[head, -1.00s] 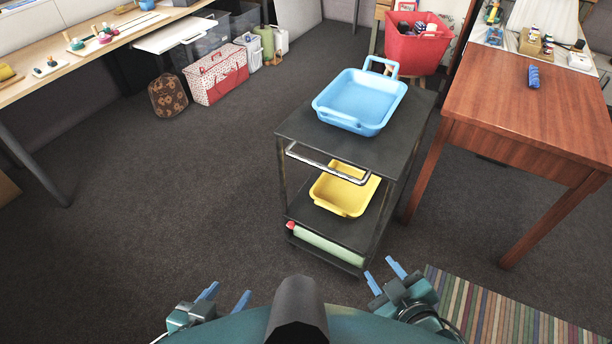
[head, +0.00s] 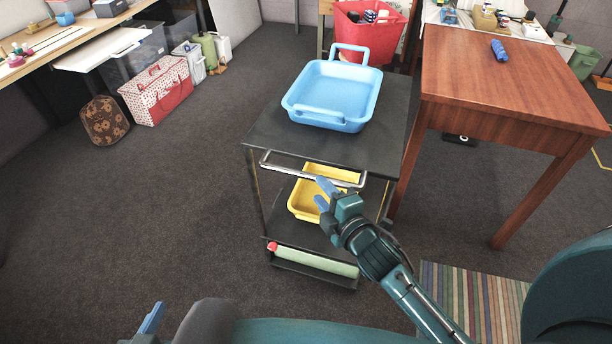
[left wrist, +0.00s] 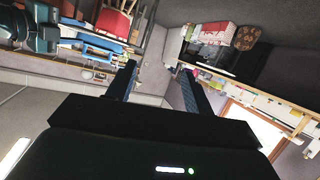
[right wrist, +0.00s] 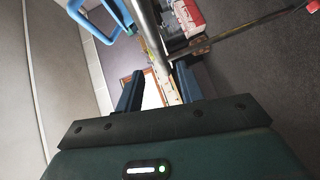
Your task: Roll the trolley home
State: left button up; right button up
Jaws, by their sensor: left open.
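The dark trolley (head: 260,139) stands upright on the carpet, its silver handle (head: 280,164) facing me. A blue tray (head: 330,92) sits on its top and a yellow tray (head: 303,203) on the middle shelf. A green roll with a red end (head: 315,260) lies on the bottom shelf. My right gripper (head: 322,194) is open just below the handle's right part. In the right wrist view the silver handle bar (right wrist: 148,35) runs down towards the gap between the open fingers; contact is unclear. My left gripper (head: 152,318) is open, low at the left, away from the trolley.
A wooden table (head: 510,75) stands close on the trolley's right, with a striped rug (head: 470,295) in front. A red bin (head: 370,38) is behind the trolley. Carpet left of the trolley is clear.

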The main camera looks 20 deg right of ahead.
aim_at(310, 179)
jog(key=b+x, duration=0.1)
jog(key=x, duration=0.6)
jog(key=shift+w, duration=0.3)
jog(key=shift+c, duration=0.4)
grip_shut()
